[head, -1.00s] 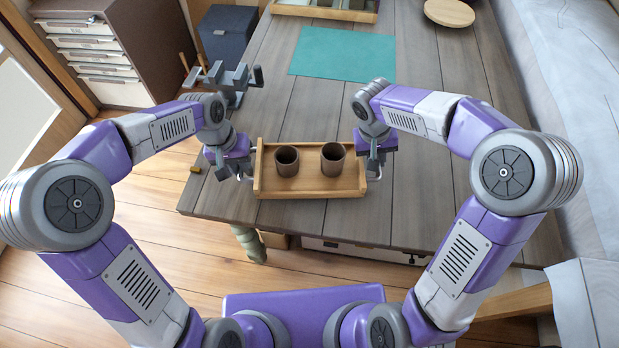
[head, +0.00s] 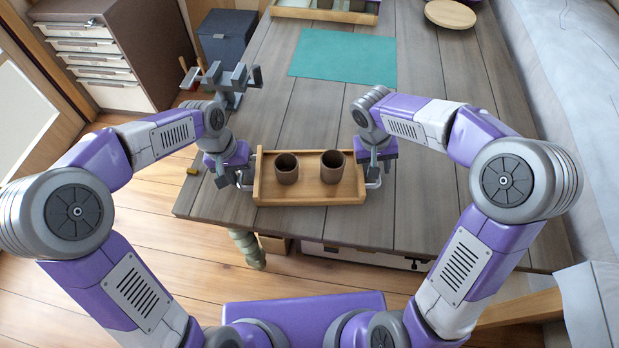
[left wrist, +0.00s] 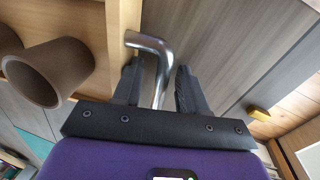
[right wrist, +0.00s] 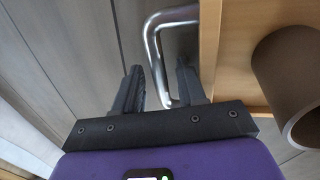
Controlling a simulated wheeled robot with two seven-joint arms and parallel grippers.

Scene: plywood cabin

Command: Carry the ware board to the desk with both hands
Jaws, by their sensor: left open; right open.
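The ware board (head: 310,198) is a light wooden tray with a raised rim, lying on the grey plank desk. Two brown cups stand upright in it, a left cup (head: 286,168) and a right cup (head: 332,166). A metal handle sticks out at each end. My left gripper (left wrist: 158,85) is open, with the left handle (left wrist: 150,42) between its fingers. My right gripper (right wrist: 160,85) is open, with the right handle (right wrist: 152,50) between its fingers. In the head view my left gripper (head: 232,181) and right gripper (head: 375,178) flank the board.
The desk (head: 420,150) has free room behind the board, up to a green mat (head: 343,55). A grey metal stand (head: 232,82) is at the desk's left edge. A round wooden board (head: 450,13) and a tray (head: 325,14) with items are at the far end.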

